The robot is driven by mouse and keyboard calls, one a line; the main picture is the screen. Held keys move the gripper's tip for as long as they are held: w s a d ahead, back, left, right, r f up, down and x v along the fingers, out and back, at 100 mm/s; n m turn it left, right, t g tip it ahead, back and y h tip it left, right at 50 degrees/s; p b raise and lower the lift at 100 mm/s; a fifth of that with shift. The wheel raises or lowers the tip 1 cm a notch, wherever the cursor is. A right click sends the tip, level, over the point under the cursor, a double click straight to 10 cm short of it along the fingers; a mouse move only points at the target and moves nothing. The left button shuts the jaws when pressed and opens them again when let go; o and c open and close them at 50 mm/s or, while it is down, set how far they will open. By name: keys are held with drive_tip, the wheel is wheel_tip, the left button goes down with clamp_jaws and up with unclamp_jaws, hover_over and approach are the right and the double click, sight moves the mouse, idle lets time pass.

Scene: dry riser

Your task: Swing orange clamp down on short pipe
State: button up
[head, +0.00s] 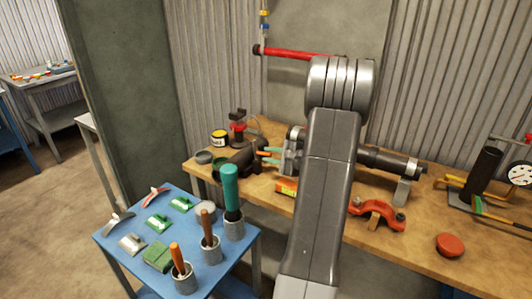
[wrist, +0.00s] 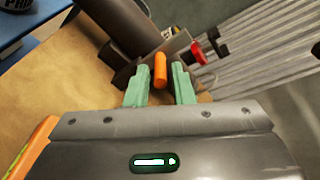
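A dark short pipe (head: 240,160) lies on the wooden workbench, left of my arm. In the wrist view the dark pipe (wrist: 118,25) is at the upper left. An orange clamp handle (wrist: 160,70) stands between the green fingers of my gripper (wrist: 160,88), with a gap showing on each side. My gripper (head: 268,155) is open beside the right end of the short pipe, its fingers pointing left. The rest of the clamp is mostly hidden, so I cannot tell its full pose.
A dark pipe (head: 390,160) on a grey support and a red-orange bracket (head: 378,213) are right of my arm. A red cap (head: 450,244) and a gauge (head: 519,173) lie farther right. A blue tool table (head: 222,270) stands at front left.

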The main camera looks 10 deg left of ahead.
drive_tip(key=shift+x, duration=1.15)
clamp_jaws()
drive_tip(key=shift+r+p, duration=0.1)
drive_tip(key=shift+p, duration=0.2)
